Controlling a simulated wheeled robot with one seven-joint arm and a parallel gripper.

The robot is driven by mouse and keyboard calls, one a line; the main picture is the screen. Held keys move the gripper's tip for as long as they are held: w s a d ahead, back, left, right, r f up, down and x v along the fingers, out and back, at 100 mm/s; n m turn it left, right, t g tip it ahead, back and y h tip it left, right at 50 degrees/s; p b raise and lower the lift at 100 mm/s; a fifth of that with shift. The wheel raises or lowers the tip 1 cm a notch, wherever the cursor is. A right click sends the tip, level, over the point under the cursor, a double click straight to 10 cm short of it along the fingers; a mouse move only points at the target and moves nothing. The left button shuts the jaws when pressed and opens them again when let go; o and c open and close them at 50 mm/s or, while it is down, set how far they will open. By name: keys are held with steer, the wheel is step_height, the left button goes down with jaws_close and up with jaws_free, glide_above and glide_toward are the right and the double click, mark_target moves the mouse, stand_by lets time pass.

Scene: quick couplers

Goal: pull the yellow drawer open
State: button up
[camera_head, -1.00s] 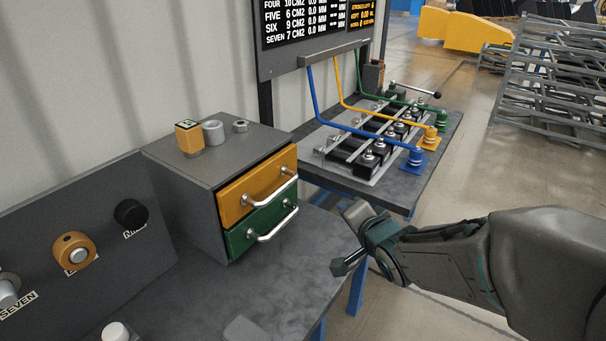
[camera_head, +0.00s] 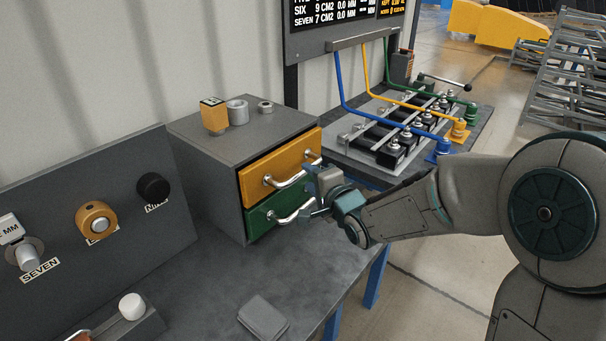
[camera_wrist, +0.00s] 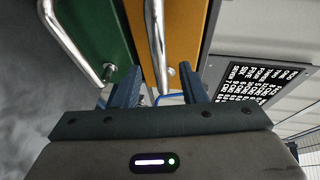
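The yellow drawer (camera_head: 258,170) is the upper of two drawers in a grey cabinet (camera_head: 207,170) and looks shut. Its silver bar handle (camera_head: 288,181) crosses its front. In the wrist view, the yellow front (camera_wrist: 182,38) and its handle (camera_wrist: 156,45) stand ahead of my gripper (camera_wrist: 160,88). The two fingers are apart, one on each side of the line of the handle. In the head view my gripper (camera_head: 311,190) is right in front of the drawer fronts, by the handle's right end. I cannot tell whether a finger touches the handle.
The green drawer (camera_head: 255,220) with its own handle lies just below. A yellow block (camera_head: 214,117) and two metal rings stand on the cabinet. A panel with knobs (camera_head: 97,219) is on the left. A grey block (camera_head: 263,318) lies on the bench. A coupler rig (camera_head: 385,140) stands behind.

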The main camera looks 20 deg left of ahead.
mark_target(305, 174)
steer(key=shift+x, duration=2.2)
jaws_close()
